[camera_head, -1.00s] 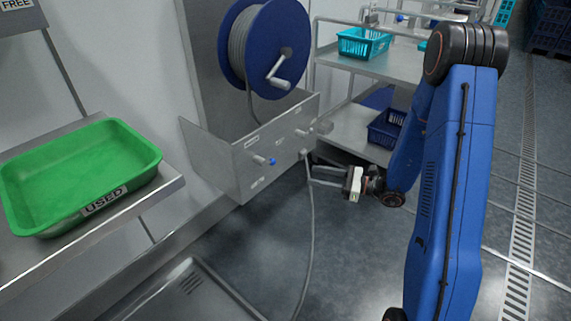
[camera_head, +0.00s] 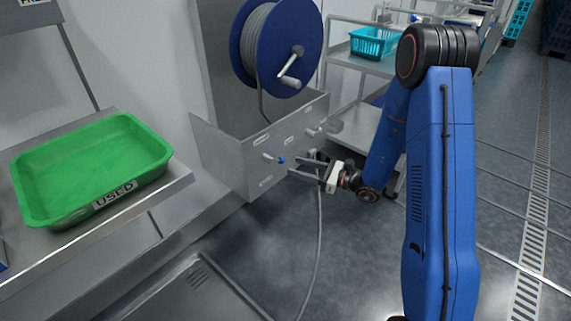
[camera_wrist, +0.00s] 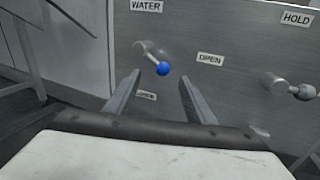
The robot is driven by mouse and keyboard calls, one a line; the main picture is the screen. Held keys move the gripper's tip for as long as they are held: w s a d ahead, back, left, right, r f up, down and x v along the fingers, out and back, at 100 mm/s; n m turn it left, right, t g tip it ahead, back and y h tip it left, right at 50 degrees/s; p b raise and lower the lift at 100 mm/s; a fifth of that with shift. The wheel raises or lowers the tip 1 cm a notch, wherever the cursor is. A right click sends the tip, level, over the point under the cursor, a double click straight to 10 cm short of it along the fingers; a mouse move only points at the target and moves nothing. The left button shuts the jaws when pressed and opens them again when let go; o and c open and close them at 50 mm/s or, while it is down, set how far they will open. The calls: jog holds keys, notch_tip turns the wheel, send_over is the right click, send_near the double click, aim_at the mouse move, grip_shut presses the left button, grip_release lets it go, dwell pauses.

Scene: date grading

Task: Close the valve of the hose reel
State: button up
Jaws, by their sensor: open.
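The hose reel (camera_head: 275,45) has a blue drum wound with grey hose and a crank handle, mounted above a steel panel (camera_head: 225,160). The valve lever with a blue knob (camera_head: 281,160) sticks out of the panel; in the wrist view the blue knob (camera_wrist: 163,68) shows under a WATER label, with an OPEN label to its right and a partly hidden label below. My gripper (camera_head: 304,167) is open and empty, its fingers pointing at the panel. In the wrist view the knob lies beyond and between the fingertips (camera_wrist: 157,76), apart from them.
A second lever (camera_wrist: 290,87) under a HOLD label sits right of the valve. A hose (camera_head: 319,250) hangs below the panel to the floor. A green tray (camera_head: 65,205) marked USED stands on a shelf at left. A shelf cart (camera_head: 350,58) stands behind.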

jog(key=shift+x, duration=2.95)
grip_shut()
